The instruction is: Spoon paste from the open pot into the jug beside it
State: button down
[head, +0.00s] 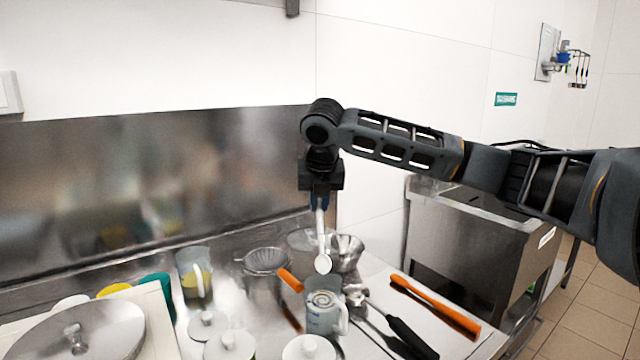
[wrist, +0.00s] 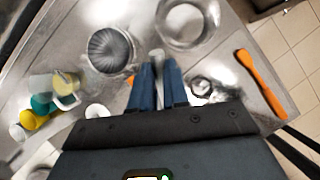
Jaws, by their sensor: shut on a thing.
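My gripper (head: 320,200) is shut on a white spoon (head: 322,263) and points straight down. The spoon hangs with its bowl lowest, above the front middle of the counter. In the wrist view the blue fingers (wrist: 158,85) are close together, and the spoon is mostly hidden by them. A clear jug with a handle (head: 322,318) stands just below and in front of the spoon bowl in the head view. Another clear jug with yellow contents (head: 194,284) stands further left; it also shows in the wrist view (wrist: 66,84). I cannot tell which vessel is the open pot.
A strainer (head: 266,262) and a steel bowl (head: 347,254) stand behind the clear jug. White-lidded pots (head: 230,346) stand in front and to the left. An orange spatula (head: 435,305) and a black-handled utensil (head: 412,337) lie right. A large round lid (head: 85,325) is far left.

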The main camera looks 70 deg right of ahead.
aim_at(319, 200)
jog(key=f+y+p, duration=0.1)
jog(key=d+f+g+y+p, duration=0.1)
jog(key=f, duration=0.1)
jog(key=w+d+f+y+p, duration=0.1)
jog(key=p, duration=0.1)
jog(key=shift+f+g+y, duration=0.15)
jog(key=shift+g+y, duration=0.15)
jog(key=shift+g, duration=0.1)
jog(key=shift+r+p, duration=0.6)
jog(key=shift+r, duration=0.5)
